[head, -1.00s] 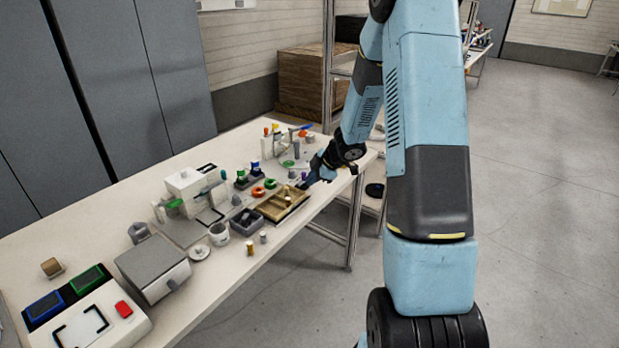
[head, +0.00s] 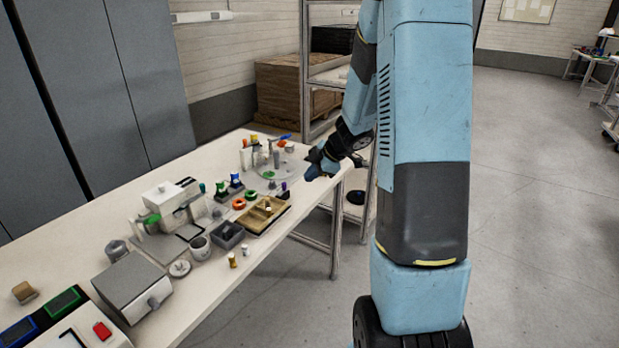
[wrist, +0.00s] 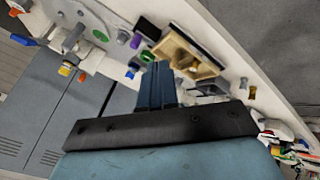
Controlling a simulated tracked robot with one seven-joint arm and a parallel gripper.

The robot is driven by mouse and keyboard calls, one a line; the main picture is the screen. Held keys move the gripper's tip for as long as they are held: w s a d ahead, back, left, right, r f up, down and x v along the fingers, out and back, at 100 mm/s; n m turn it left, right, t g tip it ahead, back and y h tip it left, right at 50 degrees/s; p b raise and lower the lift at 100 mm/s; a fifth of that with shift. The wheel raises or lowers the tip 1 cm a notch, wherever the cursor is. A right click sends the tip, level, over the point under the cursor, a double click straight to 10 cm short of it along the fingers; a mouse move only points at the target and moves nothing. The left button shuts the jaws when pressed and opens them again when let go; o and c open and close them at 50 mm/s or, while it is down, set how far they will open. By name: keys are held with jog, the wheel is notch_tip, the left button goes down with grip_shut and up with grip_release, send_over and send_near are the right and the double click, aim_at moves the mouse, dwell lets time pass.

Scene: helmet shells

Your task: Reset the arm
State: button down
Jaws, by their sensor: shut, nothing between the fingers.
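My gripper (head: 308,176) is at the end of my blue arm, above the far right end of the white table (head: 215,285). In the wrist view its blue fingers (wrist: 157,84) are together with nothing between them. A tan divided tray (head: 262,215) lies on the table to the left of and below the gripper. It also shows in the wrist view (wrist: 178,48), just beyond the fingertips. My arm hides part of the area behind it.
A white machine (head: 165,195), a dark grey bin (head: 229,236), a white mug (head: 200,247) and a grey box (head: 133,286) stand on the table. Small bottles stand at its far end. A shelf rack (head: 328,75) is behind the gripper. Open floor (head: 540,200) lies to the right.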

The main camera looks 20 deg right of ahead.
jog(key=shift+r, duration=0.1)
dwell(0.3)
notch_tip(320, 180, up, 11)
jog(key=w+d+m+t+h, duration=0.1)
jog(key=m+t+h, duration=0.3)
jog(key=s+d+r+m+h, duration=0.2)
jog(key=s+r+m+h, duration=0.2)
jog(key=s+r+m, duration=0.45)
jog(key=s+a+r+m+g+y, duration=0.1)
jog(key=s+a, duration=0.4)
jog(key=s, duration=0.6)
jog(key=s+a+r+m+g+y, duration=0.1)
jog(key=s+a, duration=0.5)
jog(key=s, duration=0.6)
jog(key=shift+s+r+m+g+y, duration=0.15)
jog(key=shift+m+g+y, duration=0.55)
jog(key=shift+m+g, duration=0.45)
